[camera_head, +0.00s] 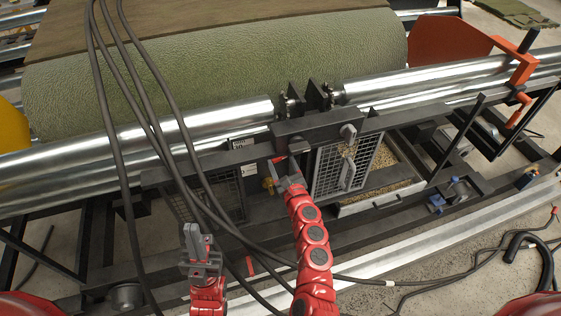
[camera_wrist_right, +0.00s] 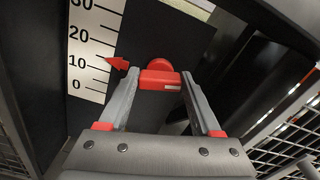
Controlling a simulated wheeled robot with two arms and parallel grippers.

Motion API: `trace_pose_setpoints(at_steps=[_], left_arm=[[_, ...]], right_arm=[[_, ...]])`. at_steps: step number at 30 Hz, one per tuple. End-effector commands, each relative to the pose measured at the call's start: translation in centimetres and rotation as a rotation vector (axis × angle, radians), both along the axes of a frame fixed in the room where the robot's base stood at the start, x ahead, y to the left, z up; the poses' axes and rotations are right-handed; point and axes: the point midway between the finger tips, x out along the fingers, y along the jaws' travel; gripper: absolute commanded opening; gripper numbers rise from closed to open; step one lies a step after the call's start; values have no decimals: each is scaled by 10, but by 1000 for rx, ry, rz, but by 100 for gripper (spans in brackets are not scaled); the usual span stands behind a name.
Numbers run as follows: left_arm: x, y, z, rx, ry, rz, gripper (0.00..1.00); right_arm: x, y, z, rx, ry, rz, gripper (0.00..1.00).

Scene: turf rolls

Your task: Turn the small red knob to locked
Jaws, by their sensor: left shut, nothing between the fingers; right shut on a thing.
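The small red knob (camera_wrist_right: 160,78) shows in the right wrist view, in front of a black panel. My right gripper (camera_wrist_right: 159,88) is shut on it, one finger on each side. No locked marking is readable. In the head view my right gripper (camera_head: 286,172) reaches the dark frame beside the mesh door, and I cannot make out the knob there. My left gripper (camera_head: 197,243) is shut and empty, held low in front of the frame.
A white scale (camera_wrist_right: 92,45) with a red pointer (camera_wrist_right: 118,63) near 10 stands left of the knob. A mesh door (camera_head: 345,165) with a handle is right of my right gripper. Black cables (camera_head: 165,150) hang across the left. Steel rollers (camera_head: 190,130) and a turf roll lie behind.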

Motion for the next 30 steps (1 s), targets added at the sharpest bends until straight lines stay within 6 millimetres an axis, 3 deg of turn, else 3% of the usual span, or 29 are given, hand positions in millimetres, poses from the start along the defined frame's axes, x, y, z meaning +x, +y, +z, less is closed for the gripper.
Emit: trace_pose_setpoints(at_steps=[30], left_arm=[[0, 0, -62, 0, 0, 0, 0]], right_arm=[[-1, 3, -4, -909, -300, -1, 9]])
